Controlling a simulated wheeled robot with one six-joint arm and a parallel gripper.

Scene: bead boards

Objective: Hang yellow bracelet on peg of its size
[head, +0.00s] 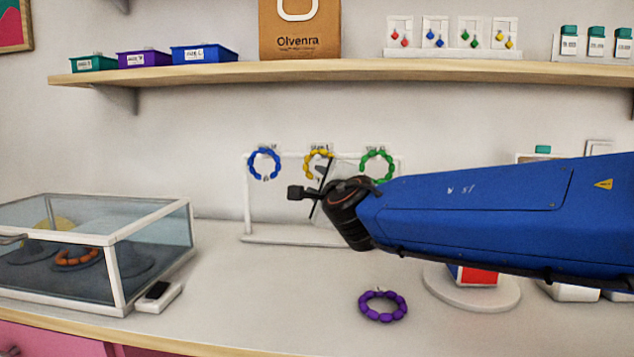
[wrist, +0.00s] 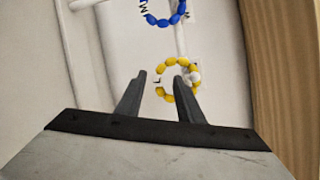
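The yellow bracelet (head: 317,160) is a ring of yellow beads at the middle place of the white rack (head: 247,200). It appears to hang on a peg there, with part of it hidden by my gripper (head: 309,182). In the wrist view, my gripper (wrist: 160,77) has its two dark fingers apart with nothing visible clamped between them. The yellow bracelet (wrist: 166,66) is just beyond the fingertips; the right finger covers part of the ring. A white peg end (wrist: 194,76) shows at the ring's right side. A letter resembling L shows beside it.
A blue bracelet (head: 264,164) and a green bracelet (head: 376,163) hang on either side. A purple bracelet (head: 383,306) lies on the counter. A glass case (head: 115,235) stands left, with an orange bracelet (head: 76,259) inside. A wooden shelf (head: 350,71) runs above the rack.

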